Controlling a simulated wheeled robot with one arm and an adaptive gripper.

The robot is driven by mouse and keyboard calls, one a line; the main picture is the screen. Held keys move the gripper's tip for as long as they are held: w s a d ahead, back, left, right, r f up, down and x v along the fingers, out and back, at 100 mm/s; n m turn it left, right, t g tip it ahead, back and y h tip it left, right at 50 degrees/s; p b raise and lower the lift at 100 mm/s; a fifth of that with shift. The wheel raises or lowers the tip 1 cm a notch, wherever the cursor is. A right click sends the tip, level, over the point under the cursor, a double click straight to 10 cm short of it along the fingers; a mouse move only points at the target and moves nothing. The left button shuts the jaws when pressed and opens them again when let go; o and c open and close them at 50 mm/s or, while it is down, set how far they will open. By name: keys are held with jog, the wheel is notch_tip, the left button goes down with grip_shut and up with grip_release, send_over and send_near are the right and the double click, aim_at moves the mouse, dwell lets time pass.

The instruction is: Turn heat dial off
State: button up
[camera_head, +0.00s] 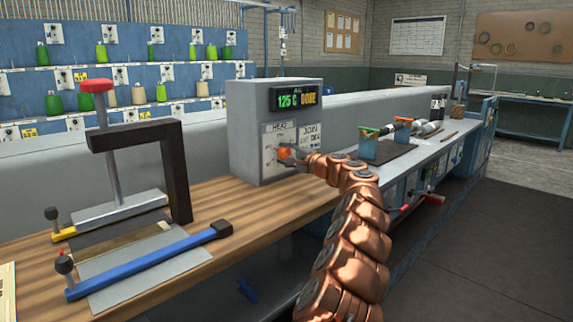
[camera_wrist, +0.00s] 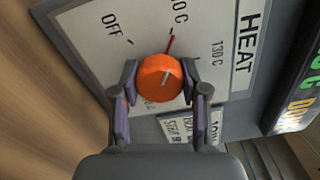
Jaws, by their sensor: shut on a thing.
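The heat dial is an orange round knob (camera_wrist: 158,91) on the white HEAT panel (camera_wrist: 85,45) of a grey control box (camera_head: 250,110). It also shows in the head view (camera_head: 284,153). My gripper (camera_wrist: 160,80) has its two fingers on either side of the knob, shut on it. A short pale line on the knob points up and right in the wrist view. A red mark (camera_wrist: 170,43) lies above the knob, near a partly cut-off temperature label. OFF (camera_wrist: 112,27) is to the left and 130 C (camera_wrist: 217,58) to the right. The display (camera_head: 296,98) reads 125 C and DONE.
A JOIN label (camera_head: 310,138) is right of the dial. Tools lie farther along the bench; spools line the back racks.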

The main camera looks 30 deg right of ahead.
jog(key=n+b, duration=0.3)
jog(key=shift+s+d+f+n, duration=0.1)
jog(key=shift+d+n, duration=0.15)
jog(key=shift+n, duration=0.15)
jog(key=n+b, duration=0.2)
jog(key=shift+n+b, duration=0.3)
jog(key=n+b, duration=0.1)
jog(key=n, duration=0.1)
jog(key=shift+n+b, duration=0.3)
jog(key=shift+a+r+n+b, duration=0.15)
jog(key=shift+n+b, duration=0.1)
jog(key=shift+n, duration=0.4)
jog(key=shift+d+r+n+b, duration=0.1)
jog(key=shift+n+b, duration=0.2)
jog(key=shift+n, duration=0.3)
jog(key=shift+a+r+n+b, duration=0.15)
jog(key=shift+n+b, duration=0.1)
jog(key=shift+n, duration=0.4)
jog(key=o, duration=0.9)
jog(key=shift+o, duration=1.2)
jog(key=shift+f, duration=0.1)
